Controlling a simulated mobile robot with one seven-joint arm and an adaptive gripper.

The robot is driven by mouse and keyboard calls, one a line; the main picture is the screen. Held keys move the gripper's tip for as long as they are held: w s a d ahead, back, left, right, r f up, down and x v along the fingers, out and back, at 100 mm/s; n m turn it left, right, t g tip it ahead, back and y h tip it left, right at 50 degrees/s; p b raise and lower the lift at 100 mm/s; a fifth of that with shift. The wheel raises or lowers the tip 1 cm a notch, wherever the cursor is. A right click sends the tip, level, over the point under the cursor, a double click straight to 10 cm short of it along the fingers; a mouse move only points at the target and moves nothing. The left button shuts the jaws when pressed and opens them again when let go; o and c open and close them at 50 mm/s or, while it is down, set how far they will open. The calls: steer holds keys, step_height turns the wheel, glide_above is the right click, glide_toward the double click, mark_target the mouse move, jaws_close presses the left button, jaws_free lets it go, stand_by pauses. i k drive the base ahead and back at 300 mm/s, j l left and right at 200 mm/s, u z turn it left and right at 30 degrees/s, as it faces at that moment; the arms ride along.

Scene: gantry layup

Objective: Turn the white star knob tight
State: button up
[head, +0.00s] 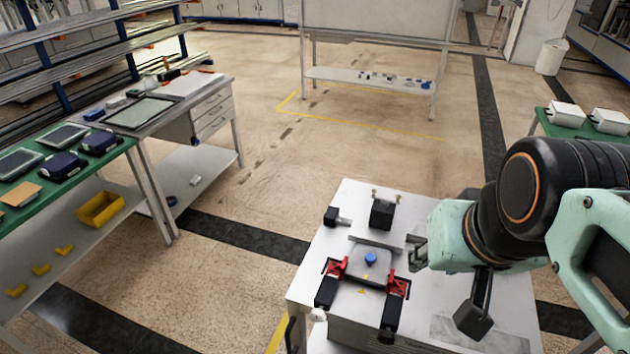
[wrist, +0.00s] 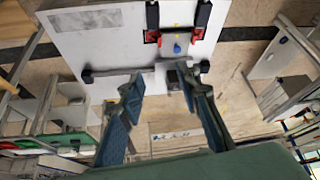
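A small white knob (head: 318,315) shows at the front left edge of the white-topped bench (head: 335,225) in the head view. It is too small to make out its star shape or how tight it is. I cannot pick it out in the wrist view. My gripper (head: 415,252) is over the right half of the bench, well to the right of and behind the white knob. In the wrist view its two fingers (wrist: 163,92) are spread apart with nothing between them.
A grey plate (head: 369,264) with a blue knob (head: 371,258) sits between two red-and-black clamps (head: 337,268) (head: 398,287). Black blocks (head: 382,214) stand behind it. Green and grey tables (head: 60,160) stand at the left, with open floor between.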

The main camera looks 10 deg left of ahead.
mark_target(318, 316)
steer(key=u, duration=0.8)
steer(key=i+j+z, duration=0.1)
steer(key=j+z, duration=0.2)
steer(key=k+j+z, duration=0.1)
steer(key=k, duration=0.15)
steer(key=k+j+z, duration=0.1)
steer(key=k, duration=0.2)
steer(key=k+j+z, duration=0.15)
steer(key=j, duration=0.2)
